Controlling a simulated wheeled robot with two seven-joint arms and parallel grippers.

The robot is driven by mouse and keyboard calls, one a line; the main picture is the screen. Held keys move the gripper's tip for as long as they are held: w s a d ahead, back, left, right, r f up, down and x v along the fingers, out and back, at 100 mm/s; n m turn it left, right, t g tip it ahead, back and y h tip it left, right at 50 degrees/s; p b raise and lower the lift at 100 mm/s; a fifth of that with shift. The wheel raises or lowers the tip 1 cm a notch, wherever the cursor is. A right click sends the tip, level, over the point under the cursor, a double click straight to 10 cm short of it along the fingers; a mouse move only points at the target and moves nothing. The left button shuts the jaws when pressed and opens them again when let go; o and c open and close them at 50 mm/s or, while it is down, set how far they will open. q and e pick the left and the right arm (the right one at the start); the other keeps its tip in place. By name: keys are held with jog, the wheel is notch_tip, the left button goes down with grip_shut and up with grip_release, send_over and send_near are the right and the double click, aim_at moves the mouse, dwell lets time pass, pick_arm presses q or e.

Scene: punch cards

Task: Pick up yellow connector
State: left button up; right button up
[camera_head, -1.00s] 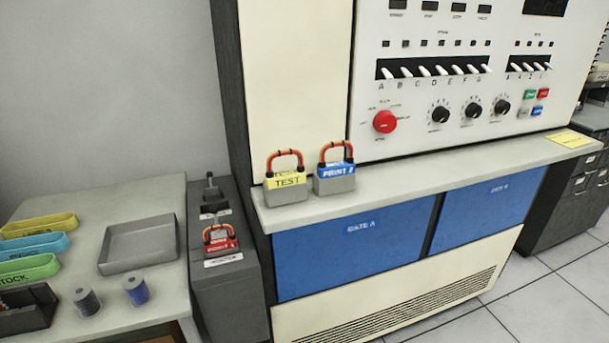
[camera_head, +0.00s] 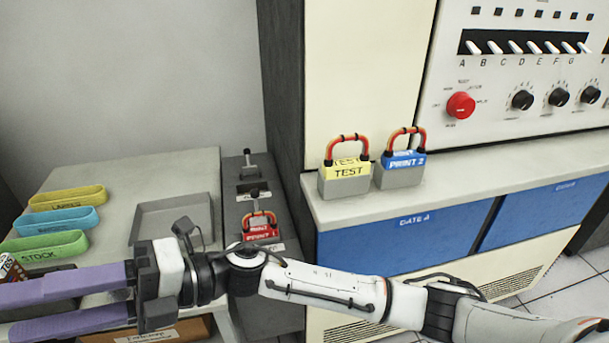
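The yellow connector (camera_head: 347,172) is a grey block with a yellow "TEST" top and a looped red-orange cable handle. It stands upright at the left end of the console's pale ledge. My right gripper (camera_head: 18,312) has purple fingers and reaches across from the right to the lower left. Its fingers are apart, with no object visible between them, and their tips are at the left edge. It is well left of and below the connector, not touching it. My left gripper is not in view.
A blue "PRINT 2" connector (camera_head: 402,166) stands close right of the yellow one. A red "PRINT 1" connector (camera_head: 261,230) sits on the dark grey stand. The ledge further right is clear.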

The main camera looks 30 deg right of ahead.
jog(key=s+f+n+g+h, duration=0.3)
jog(key=n+g+h, duration=0.25)
jog(key=n, duration=0.35)
jog(key=n+t+h+b, duration=0.2)
jog(key=t+h, duration=0.5)
jog(key=h, duration=1.4)
send_near(357, 161)
jog(key=x, duration=0.3)
jog(key=shift+w+d, duration=0.2)
jog(key=shift+w, duration=0.1)
jog(key=x, duration=0.5)
jog(key=shift+s+f, duration=0.3)
jog(key=shift+s, duration=0.05)
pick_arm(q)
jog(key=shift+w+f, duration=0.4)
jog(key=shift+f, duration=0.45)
